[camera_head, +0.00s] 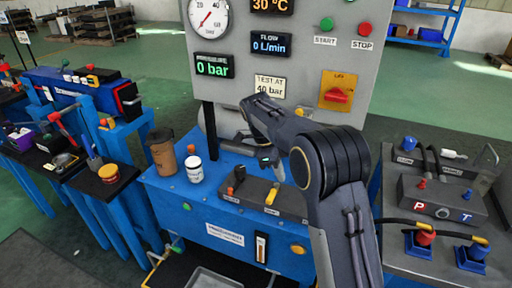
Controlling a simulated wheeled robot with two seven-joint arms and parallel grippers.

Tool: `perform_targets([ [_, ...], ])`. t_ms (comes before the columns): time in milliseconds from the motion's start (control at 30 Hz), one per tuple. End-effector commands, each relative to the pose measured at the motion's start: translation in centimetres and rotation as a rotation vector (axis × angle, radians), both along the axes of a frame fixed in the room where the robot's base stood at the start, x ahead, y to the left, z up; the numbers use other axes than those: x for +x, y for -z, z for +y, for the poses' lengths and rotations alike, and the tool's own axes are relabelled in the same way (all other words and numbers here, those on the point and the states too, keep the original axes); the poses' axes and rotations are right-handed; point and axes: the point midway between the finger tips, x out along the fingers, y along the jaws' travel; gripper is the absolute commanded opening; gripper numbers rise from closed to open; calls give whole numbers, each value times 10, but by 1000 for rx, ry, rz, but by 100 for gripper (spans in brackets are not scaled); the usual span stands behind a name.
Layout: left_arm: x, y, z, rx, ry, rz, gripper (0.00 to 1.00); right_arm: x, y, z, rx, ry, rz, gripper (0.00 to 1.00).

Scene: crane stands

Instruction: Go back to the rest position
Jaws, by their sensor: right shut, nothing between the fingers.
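My right arm rises from the bottom, bends at a thick dark joint and reaches over the blue bench (215,215) in front of the grey control panel (285,60). My right gripper (266,163) hangs at its far end, pointing down above the bench's valve block. It is small and partly hidden by my own arm. It is shut with nothing in it. It appears apart from the levers. My left gripper is not in view.
The panel carries a gauge (208,18), displays and a red switch (337,95). A brown container (163,152) and a white jar (194,169) stand left of the gripper. A hose unit (440,205) stands right.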

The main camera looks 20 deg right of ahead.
Motion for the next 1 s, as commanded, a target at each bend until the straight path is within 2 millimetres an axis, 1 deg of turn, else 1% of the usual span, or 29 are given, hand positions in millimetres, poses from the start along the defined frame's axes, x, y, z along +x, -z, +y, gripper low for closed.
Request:
perform_targets([
  [67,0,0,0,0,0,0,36,0,-1,0,3,-3,1,0],
  [167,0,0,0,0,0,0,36,-8,-5,-6,43,-41,3,0],
  [267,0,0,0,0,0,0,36,-29,-14,-17,151,-158,-1,0],
  [367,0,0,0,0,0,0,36,-64,-26,-26,296,-365,-35,0],
  [400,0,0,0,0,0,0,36,-80,-31,-27,351,-463,-60,0],
  [467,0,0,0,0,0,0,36,-104,-38,-27,418,-618,-109,0],
  [500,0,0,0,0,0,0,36,-121,-42,-25,451,-725,-146,0],
  [567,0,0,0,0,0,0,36,-146,-47,-21,483,-886,-204,0],
  [600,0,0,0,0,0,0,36,-163,-50,-17,492,-993,-246,0],
  [667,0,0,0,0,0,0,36,-188,-52,-11,487,-1155,-308,0],
  [700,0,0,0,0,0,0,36,-204,-52,-5,472,-1259,-345,0],
  [800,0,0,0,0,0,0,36,-236,-50,7,412,-1475,-415,0],
  [900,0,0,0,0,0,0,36,-261,-44,18,340,-1645,-457,0],
  [1000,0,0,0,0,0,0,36,-280,-36,28,262,-1782,-482,0],
])
